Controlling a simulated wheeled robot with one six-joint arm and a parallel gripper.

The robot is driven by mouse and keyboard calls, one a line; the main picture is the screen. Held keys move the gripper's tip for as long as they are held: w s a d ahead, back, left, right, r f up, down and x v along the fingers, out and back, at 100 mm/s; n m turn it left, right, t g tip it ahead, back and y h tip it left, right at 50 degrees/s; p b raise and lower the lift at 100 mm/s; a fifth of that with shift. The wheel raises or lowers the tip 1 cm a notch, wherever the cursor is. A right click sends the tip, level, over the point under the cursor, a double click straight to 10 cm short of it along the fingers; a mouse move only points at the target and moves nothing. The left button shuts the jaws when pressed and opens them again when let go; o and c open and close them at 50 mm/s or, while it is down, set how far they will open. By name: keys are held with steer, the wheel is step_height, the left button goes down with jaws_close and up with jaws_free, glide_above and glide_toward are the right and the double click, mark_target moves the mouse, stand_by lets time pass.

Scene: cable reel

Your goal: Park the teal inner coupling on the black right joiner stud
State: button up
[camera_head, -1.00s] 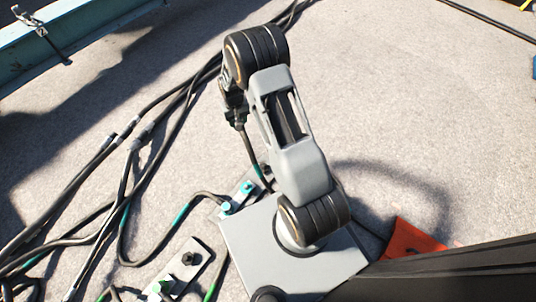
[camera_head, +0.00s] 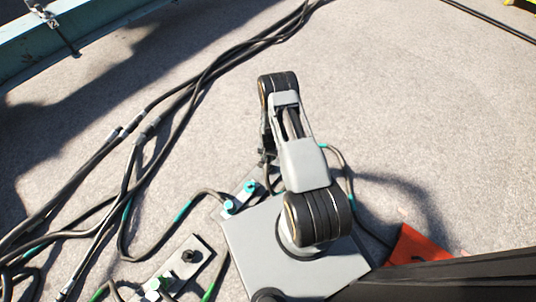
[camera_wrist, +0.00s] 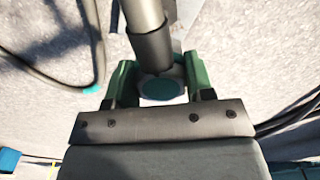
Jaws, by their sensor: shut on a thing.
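My gripper (camera_wrist: 160,85) shows in the wrist view with its green fingers shut on the teal coupling (camera_wrist: 163,88), whose round teal face sits between them. A grey cylinder with a black collar (camera_wrist: 151,48) overlaps the coupling's far side; I cannot tell whether it is joined to it. In the head view my gripper is mostly hidden behind my arm. A black stud (camera_head: 190,257) stands on the lower metal plate (camera_head: 205,245), left of my base. I cannot tell for sure whether it is the right joiner stud.
Two teal-topped pieces (camera_head: 250,187) stand on the upper plate. Black cables (camera_head: 150,120) with teal bands cross the left ground. An orange-red object (camera_head: 418,245) lies at right.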

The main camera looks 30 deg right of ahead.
steer(key=b, duration=0.5)
glide_above(269, 166)
steer(key=shift+w+a+f, duration=0.1)
steer(key=shift+f, duration=3.45)
steer(key=shift+f+b, duration=0.7)
steer(key=shift+f, duration=0.05)
steer(key=shift+f+b, duration=0.45)
steer(key=shift+b, duration=0.25)
steer(key=o, duration=1.1)
